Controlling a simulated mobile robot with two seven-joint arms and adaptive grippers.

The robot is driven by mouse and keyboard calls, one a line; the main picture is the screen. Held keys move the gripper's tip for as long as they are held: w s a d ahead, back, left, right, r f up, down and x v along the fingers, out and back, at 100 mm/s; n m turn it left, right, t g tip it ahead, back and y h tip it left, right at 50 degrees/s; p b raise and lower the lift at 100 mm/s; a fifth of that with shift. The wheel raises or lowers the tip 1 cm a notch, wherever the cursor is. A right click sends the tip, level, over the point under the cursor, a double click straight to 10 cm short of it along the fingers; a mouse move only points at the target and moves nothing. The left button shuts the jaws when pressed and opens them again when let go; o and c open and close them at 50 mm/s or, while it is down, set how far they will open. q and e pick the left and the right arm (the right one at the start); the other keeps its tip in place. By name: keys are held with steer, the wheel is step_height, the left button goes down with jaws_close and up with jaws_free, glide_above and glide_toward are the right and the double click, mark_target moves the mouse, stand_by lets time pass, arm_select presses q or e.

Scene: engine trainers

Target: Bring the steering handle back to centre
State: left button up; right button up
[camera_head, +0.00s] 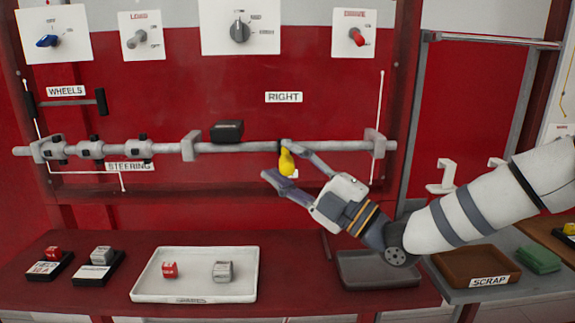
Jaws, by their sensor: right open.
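A yellow handle (287,161) hangs below the long grey horizontal bar (240,147), right of the middle; I take it to be the steering handle. My right gripper (278,161) comes in from the right and is open. Its upper fingertip is at the bar, its lower fingertip is below and left, and the yellow handle shows between the fingers. I cannot tell whether they touch it. A RIGHT label (284,97) is on the red panel above the handle. A STEERING label (130,167) is under the left part of the bar. My left gripper is not in view.
A black block (227,131) sits at the bar. Panel switches (240,30) line the top. Below, a white tray (195,296) holds a red and a grey cube. A dark tray (380,270) and a brown SCRAP tray (475,265) stand to the right.

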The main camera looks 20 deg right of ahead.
steer(key=v, duration=1.2)
